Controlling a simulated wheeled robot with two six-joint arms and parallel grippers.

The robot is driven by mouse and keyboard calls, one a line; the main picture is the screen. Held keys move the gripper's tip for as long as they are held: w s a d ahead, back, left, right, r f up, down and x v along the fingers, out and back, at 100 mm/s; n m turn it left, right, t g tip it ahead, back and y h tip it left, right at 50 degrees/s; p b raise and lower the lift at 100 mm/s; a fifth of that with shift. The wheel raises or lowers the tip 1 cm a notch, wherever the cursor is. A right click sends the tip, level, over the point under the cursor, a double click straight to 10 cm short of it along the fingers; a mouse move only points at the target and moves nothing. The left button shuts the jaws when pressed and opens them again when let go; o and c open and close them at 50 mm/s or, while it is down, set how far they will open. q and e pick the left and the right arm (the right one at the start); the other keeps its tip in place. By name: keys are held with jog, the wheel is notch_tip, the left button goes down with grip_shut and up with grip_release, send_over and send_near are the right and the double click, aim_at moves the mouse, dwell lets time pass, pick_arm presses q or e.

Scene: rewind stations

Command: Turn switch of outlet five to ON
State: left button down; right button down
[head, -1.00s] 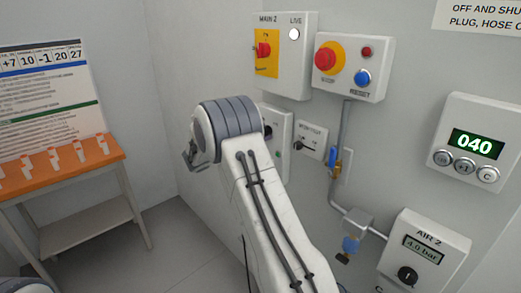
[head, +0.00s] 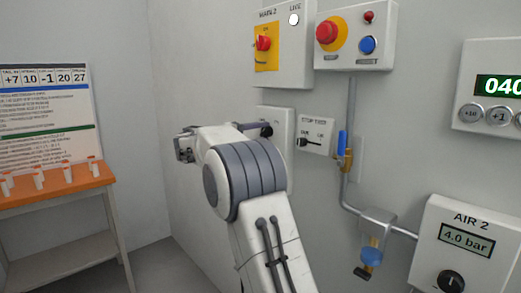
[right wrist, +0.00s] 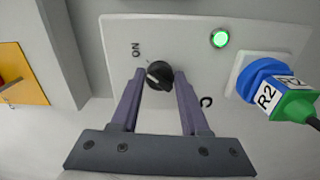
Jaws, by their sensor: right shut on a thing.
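The outlet panel (head: 285,118) is a pale box on the wall in the head view, partly hidden behind my right arm. In the right wrist view the same panel (right wrist: 185,35) fills the middle. It carries a round black switch knob (right wrist: 157,74) with a white mark pointing towards the upper left, on the side of the ON label (right wrist: 136,48). My right gripper (right wrist: 159,82) has its two purple fingers closed on either side of the knob. A lit green lamp (right wrist: 220,39) is on the panel. No outlet number is readable. My left gripper is out of view.
A blue and green plug marked R2 (right wrist: 272,92) sits beside the knob. The MAIN 2 box (head: 290,60) and a red emergency button (head: 327,32) are above. A blue-handled valve (head: 343,145) is at the right. An orange-topped table (head: 60,198) stands at the left.

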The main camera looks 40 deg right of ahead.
jog(key=shift+f+m+b, duration=0.15)
jog(key=shift+m+b, duration=0.75)
jog(key=shift+b, duration=0.2)
jog(key=shift+c, duration=2.1)
grip_release()
jog(key=shift+a, duration=0.15)
jog(key=a, duration=1)
jog(key=shift+s, duration=0.4)
jog(key=shift+a, duration=0.15)
